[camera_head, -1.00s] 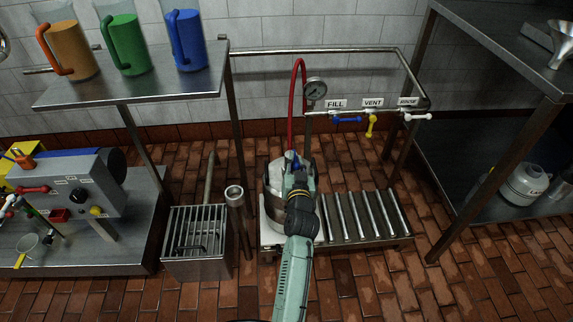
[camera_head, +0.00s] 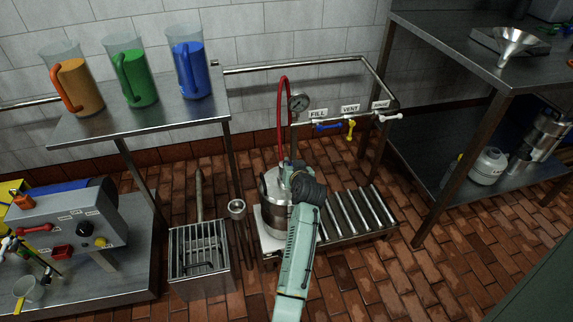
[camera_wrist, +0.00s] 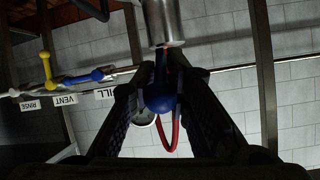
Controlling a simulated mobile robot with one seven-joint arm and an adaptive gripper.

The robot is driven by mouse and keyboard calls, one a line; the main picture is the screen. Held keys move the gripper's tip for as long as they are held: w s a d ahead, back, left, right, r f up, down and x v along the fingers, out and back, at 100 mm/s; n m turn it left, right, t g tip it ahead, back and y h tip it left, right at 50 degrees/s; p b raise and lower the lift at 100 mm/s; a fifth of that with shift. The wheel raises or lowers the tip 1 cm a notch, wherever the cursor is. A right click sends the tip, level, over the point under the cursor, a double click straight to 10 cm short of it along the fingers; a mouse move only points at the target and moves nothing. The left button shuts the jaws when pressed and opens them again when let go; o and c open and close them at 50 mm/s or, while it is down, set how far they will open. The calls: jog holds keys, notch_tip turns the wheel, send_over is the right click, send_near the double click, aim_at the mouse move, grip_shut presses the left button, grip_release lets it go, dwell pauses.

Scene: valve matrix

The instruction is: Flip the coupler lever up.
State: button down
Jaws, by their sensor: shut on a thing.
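The steel keg (camera_head: 274,212) stands upright at the left end of the roller rack. My gripper (camera_head: 288,172) is at the top of the keg, mostly hidden behind my arm. In the wrist view, which is upside down, the coupler lever has a blue ball knob (camera_wrist: 160,98) and a dark blue stem that meets a shiny metal cylinder, likely the coupler body (camera_wrist: 164,22). My gripper's two dark fingers (camera_wrist: 163,90) are on both sides of the lever, shut on it near the knob. The lever's exact angle is hard to tell.
A red hose (camera_head: 282,110) rises behind the keg beside a pressure gauge (camera_head: 299,102). Blue, yellow and white valve handles hang under the FILL, VENT and third labels. The roller rack (camera_head: 345,215) is bare to the right. A slatted metal crate (camera_head: 199,257) stands left.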

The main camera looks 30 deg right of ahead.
jog(key=shift+w+d+r+g+p, duration=0.15)
jog(key=shift+r+g+p, duration=0.3)
jog(key=shift+p, duration=0.45)
jog(key=shift+f, duration=0.15)
jog(key=c, duration=1.7)
grip_release()
jog(key=v, duration=1.2)
jog(key=shift+w+d+r, duration=0.1)
jog(key=shift+d+r, duration=0.1)
jog(key=shift+r, duration=0.05)
